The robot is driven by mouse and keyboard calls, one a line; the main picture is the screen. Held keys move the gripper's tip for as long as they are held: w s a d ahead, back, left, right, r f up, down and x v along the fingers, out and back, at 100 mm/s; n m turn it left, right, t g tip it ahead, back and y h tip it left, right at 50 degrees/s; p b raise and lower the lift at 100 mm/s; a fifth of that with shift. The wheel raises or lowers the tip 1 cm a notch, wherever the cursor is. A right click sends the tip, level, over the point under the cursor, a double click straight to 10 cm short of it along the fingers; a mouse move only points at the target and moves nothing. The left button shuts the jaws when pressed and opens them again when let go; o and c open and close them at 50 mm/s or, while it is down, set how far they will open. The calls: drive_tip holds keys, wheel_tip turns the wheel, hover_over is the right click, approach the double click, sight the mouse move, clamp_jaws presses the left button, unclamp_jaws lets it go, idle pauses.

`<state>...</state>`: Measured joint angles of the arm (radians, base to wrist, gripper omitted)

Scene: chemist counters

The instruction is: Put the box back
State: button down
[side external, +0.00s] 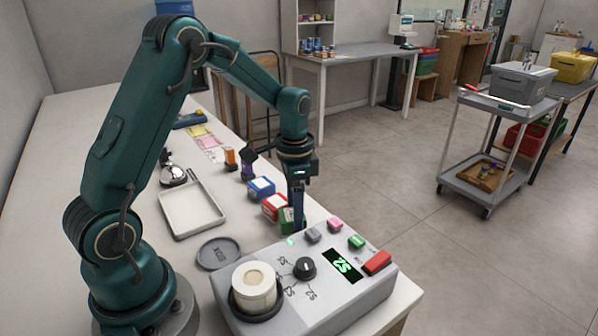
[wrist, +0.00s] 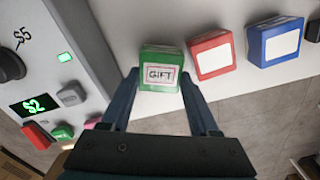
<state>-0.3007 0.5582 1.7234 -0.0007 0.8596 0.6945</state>
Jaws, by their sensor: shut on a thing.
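A green box (wrist: 160,68) with a white label reading "GIFT" is between the two fingers of my gripper (wrist: 158,78) in the wrist view. The fingers are shut on its sides. In the side view the green box (side external: 287,216) shows partly behind my gripper (side external: 297,214), just behind the grey device. I cannot tell whether its base touches the counter. A red box (wrist: 211,54) and a blue box (wrist: 275,42), both with blank white labels, stand in a row beside it; the side view also shows the red box (side external: 274,206) and the blue box (side external: 261,188).
A shallow white tray (side external: 192,226) is on the counter (side external: 130,150) to the left. The counter edge is near the boxes.

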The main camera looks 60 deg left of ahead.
drive_tip(key=shift+f, duration=0.5)
drive_tip(key=shift+c, duration=2.1)
unclamp_jaws()
drive_tip(key=shift+f, duration=0.15)
wheel_tip(320, 180, up, 12)
drive_tip(key=s+d+r+n+t, duration=0.1)
drive_tip(key=s+d+n+t, duration=0.1)
drive_tip(key=s+d, duration=0.2)
drive_tip(key=s+d+n+t, duration=0.2)
drive_tip(key=s+d, duration=0.3)
drive_tip(key=s, duration=0.5)
drive_tip(key=shift+r+n+t, duration=0.3)
drive_tip(key=shift+r+t, duration=0.05)
drive_tip(key=shift+t, duration=0.45)
